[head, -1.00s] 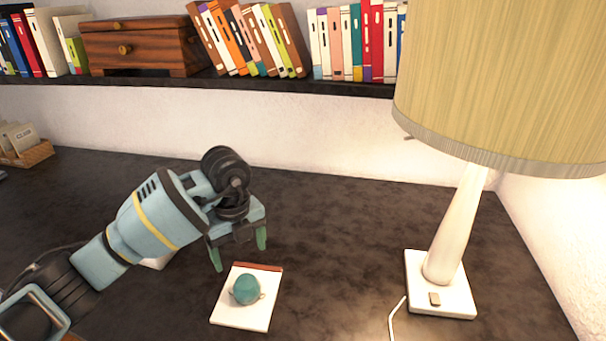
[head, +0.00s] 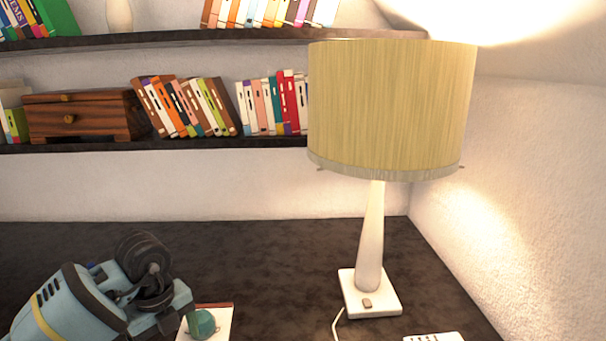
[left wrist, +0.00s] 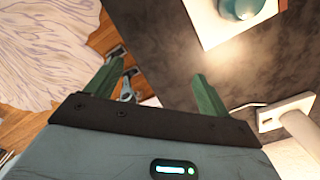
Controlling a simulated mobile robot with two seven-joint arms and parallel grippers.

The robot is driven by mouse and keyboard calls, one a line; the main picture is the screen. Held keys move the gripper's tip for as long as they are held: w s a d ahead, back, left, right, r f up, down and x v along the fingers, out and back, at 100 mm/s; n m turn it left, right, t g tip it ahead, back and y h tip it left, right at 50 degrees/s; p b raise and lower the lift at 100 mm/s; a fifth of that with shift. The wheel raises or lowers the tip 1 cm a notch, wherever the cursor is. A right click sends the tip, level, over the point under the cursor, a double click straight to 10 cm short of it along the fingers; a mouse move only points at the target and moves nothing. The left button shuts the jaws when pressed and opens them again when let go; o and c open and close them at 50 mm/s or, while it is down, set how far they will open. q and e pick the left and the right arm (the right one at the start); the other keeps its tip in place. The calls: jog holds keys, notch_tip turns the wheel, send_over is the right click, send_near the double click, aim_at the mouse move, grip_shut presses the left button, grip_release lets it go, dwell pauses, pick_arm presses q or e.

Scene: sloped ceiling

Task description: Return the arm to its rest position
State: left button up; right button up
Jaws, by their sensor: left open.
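My left arm comes in at the lower left of the head view, above the dark desk (head: 270,255). The teal object (head: 203,322) rests on a white notepad (head: 222,318); both also show at the top of the left wrist view, apart from the fingers. My right gripper is not in view.
A lamp with a yellowish shade (head: 390,110) and a white base (head: 371,303) stands at the desk's right. A shelf (head: 180,143) carries books and a wooden box (head: 80,118). The desk's middle is clear. A pale rug (left wrist: 40,45) lies on the wooden floor.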

pick_arm(q)
jog(key=s+d+f+m+g+h, duration=0.1)
jog(key=s+d+f+m+h, duration=0.2)
jog(key=d, duration=0.4)
jog(key=s+d+f+m+g+h, duration=0.1)
jog(key=s+d+f+h, duration=0.3)
jog(key=d, duration=0.3)
jog(key=s+d+r+n+t+h+p, duration=0.1)
jog(key=s+d+r+n+t+h, duration=0.6)
jog(key=h, duration=0.5)
jog(key=s+a+f+n+t+y+p, duration=0.1)
jog(key=s+a+f+n+t+y, duration=0.1)
jog(key=a+f+n+t+y, duration=1.2)
jog(key=s+a+f+n+g+y, duration=0.1)
jog(key=s+f+n+g, duration=0.2)
jog(key=s+f+g, duration=0.2)
jog(key=s+a+f+n+g+y, duration=0.1)
jog(key=s+f+n+g+y, duration=0.1)
jog(key=s+f+n+g, duration=0.2)
jog(key=s+f+g, duration=0.1)
jog(key=s+f, duration=0.2)
jog(key=s, duration=0.5)
jog(key=shift+a+f, duration=0.2)
jog(key=shift+a, duration=0.05)
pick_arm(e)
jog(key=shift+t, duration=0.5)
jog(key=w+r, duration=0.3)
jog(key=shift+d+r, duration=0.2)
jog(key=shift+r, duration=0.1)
